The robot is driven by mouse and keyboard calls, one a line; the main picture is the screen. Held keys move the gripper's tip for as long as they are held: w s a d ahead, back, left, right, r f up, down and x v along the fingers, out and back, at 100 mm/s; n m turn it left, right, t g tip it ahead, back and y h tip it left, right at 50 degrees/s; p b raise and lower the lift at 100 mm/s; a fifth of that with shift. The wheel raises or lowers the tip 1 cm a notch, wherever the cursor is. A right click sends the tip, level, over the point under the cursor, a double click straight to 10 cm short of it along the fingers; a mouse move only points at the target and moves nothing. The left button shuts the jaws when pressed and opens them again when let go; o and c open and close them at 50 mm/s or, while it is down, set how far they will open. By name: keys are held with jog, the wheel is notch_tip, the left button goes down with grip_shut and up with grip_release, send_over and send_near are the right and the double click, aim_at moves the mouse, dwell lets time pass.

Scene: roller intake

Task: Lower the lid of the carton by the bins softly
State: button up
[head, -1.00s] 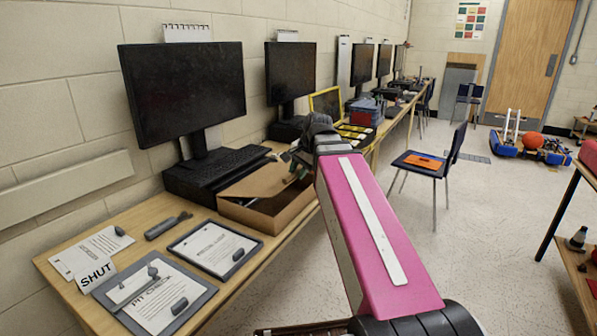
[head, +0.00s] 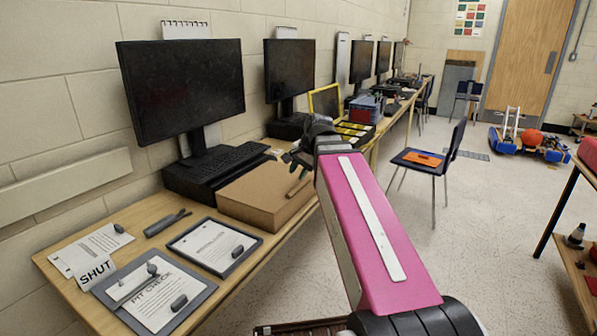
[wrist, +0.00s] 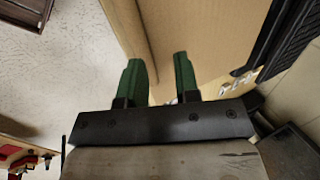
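The cardboard carton (head: 258,196) sits on the wooden desk in front of the keyboard, with its lid down and looking flat. Its brown top also shows in the wrist view (wrist: 215,30), beyond my fingers. My gripper (wrist: 157,62) has two green fingers standing apart with nothing visible between them. The fingertips are over or close to the carton's edge; I cannot tell whether they touch the lid.
A black monitor (head: 183,88) and keyboard (head: 222,160) stand behind the carton. Clipboards (head: 214,246) and a SHUT card (head: 96,270) lie at its left. A yellow-edged case (head: 355,135) and blue bin (head: 366,108) stand farther along. A blue chair (head: 440,155) stands on open floor.

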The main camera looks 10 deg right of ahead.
dwell(0.4)
jog(key=v, duration=1.3)
jog(key=shift+s, duration=0.1)
dwell(0.4)
